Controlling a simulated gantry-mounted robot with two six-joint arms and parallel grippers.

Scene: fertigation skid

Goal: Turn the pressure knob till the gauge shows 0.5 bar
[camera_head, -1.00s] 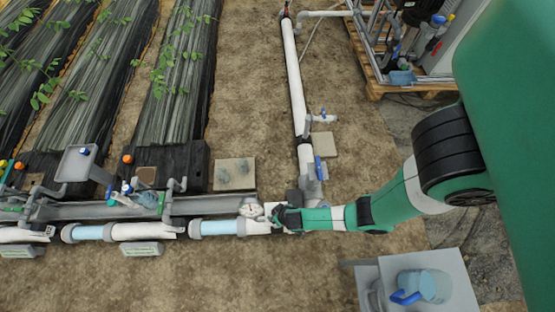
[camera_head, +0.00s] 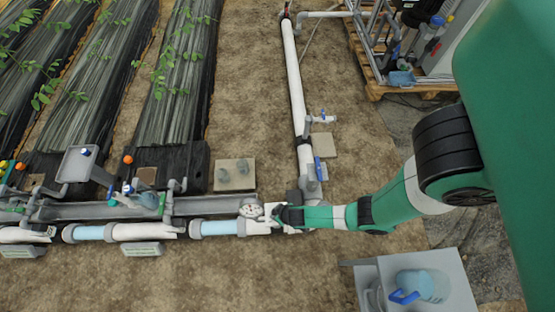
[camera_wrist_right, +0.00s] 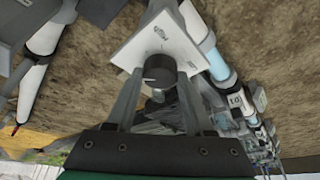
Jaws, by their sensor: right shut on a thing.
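The pressure knob (camera_wrist_right: 160,69) is dark and round, on a white plate (camera_wrist_right: 157,36) with a small dark mark, in the right wrist view. My right gripper (camera_wrist_right: 159,82) has one finger on each side of the knob and is shut on it. In the head view this gripper (camera_head: 272,214) is at the pipe junction, and it hides the knob there. A small round white gauge (camera_head: 250,210) sits just left of it; its needle and reading are too small to make out. My left gripper is in neither view.
A white and light blue pipe (camera_head: 215,228) runs left from the junction, and a white pipe (camera_head: 294,80) runs away from it. A blue-handled valve (camera_head: 319,169) is close behind my gripper. A grey table (camera_head: 455,275) with a jug stands at front right.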

